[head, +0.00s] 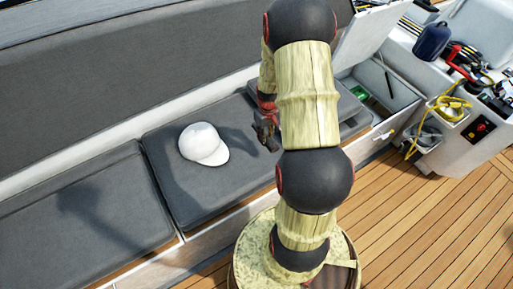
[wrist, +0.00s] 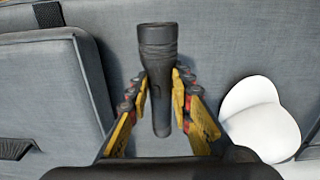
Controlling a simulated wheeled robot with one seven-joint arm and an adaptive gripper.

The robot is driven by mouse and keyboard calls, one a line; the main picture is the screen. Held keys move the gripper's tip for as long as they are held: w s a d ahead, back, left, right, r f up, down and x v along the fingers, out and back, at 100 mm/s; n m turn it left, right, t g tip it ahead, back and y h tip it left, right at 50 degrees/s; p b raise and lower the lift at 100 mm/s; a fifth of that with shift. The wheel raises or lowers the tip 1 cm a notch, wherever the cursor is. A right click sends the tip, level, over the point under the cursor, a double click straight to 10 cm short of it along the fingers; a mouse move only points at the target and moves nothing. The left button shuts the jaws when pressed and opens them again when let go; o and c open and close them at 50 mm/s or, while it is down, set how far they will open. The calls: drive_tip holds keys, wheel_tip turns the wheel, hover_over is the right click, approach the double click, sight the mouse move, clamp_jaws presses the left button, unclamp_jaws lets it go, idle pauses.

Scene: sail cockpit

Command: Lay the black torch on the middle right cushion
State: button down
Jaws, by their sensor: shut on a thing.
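The black torch (wrist: 158,48) is held between the fingers of my gripper (wrist: 160,84), its wide head pointing away from the wrist. In the head view my gripper (head: 266,137) shows just left of my arm, above the grey cushion (head: 173,192) that bears the white cap. The torch is hard to make out there. In the wrist view this cushion (wrist: 225,65) lies behind and below the torch. I cannot tell the exact gap between torch and cushion.
The white cap (head: 203,144) lies on the same cushion; it shows right of my gripper in the wrist view (wrist: 262,115). Another grey cushion (head: 75,220) is on the left. An open locker (head: 375,90) and a console with ropes (head: 450,108) stand at the right.

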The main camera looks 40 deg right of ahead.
drive_tip(key=b, duration=0.1)
hover_over(257, 151)
wheel_tip(257, 151, down, 4)
drive_tip(key=shift+s+d+f, duration=0.15)
drive_tip(key=shift+f, duration=0.05)
drive_tip(key=shift+w+a+f+b, duration=0.1)
drive_tip(key=shift+f+b, duration=0.5)
drive_tip(key=shift+f, duration=0.35)
drive_tip(key=shift+w+a+f+b, duration=0.1)
drive_tip(key=shift+f+b, duration=0.45)
drive_tip(key=shift+f, duration=0.35)
drive_tip(key=shift+f, duration=0.15)
drive_tip(key=c, duration=1.6)
unclamp_jaws()
drive_tip(key=shift+c, duration=0.2)
drive_tip(key=shift+o, duration=0.3)
